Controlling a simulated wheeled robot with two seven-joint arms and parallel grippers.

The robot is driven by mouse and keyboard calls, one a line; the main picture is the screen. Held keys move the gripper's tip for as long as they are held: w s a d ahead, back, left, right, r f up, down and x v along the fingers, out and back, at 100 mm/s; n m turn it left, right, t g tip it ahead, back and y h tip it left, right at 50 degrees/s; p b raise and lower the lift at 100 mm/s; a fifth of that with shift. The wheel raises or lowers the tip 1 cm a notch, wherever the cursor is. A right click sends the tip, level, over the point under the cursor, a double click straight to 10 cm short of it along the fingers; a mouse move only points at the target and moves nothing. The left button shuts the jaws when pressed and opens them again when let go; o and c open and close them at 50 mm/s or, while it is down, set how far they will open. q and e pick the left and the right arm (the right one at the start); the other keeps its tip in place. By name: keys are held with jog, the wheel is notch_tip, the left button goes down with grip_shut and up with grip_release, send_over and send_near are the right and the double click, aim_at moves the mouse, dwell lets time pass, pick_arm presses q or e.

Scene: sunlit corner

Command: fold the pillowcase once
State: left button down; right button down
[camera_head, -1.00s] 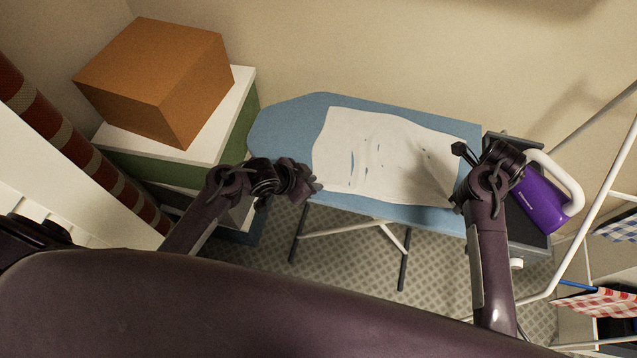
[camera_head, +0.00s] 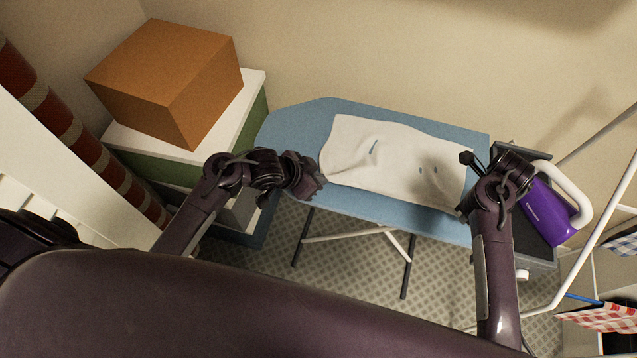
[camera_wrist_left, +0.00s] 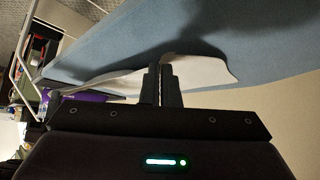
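The white pillowcase (camera_head: 400,165) lies spread on the blue ironing board (camera_head: 285,128), with a few wrinkles and small blue patches showing through. My left gripper (camera_head: 318,182) is at its near left corner. In the left wrist view, the fingers (camera_wrist_left: 161,86) are close together, with white cloth (camera_wrist_left: 205,72) at their tips; they look shut on it. My right gripper (camera_head: 464,185) is at the pillowcase's right edge, with dark parts beside the far and near right corners. Its wrist hides its grip, so I cannot tell whether it holds cloth.
An orange box (camera_head: 165,80) sits on a white-topped cabinet at left. A white rack with checked cloths (camera_head: 605,318) is at right.

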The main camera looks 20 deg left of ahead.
pick_arm(q)
jog(key=shift+r, duration=0.1)
jog(key=c, duration=1.6)
grip_release()
jog(key=shift+o, duration=0.3)
jog(key=o, duration=0.5)
jog(key=shift+o, duration=0.6)
jog(key=o, duration=0.6)
jog(key=shift+o, duration=0.2)
jog(key=shift+r, duration=0.1)
pick_arm(e)
jog(key=shift+r, duration=0.1)
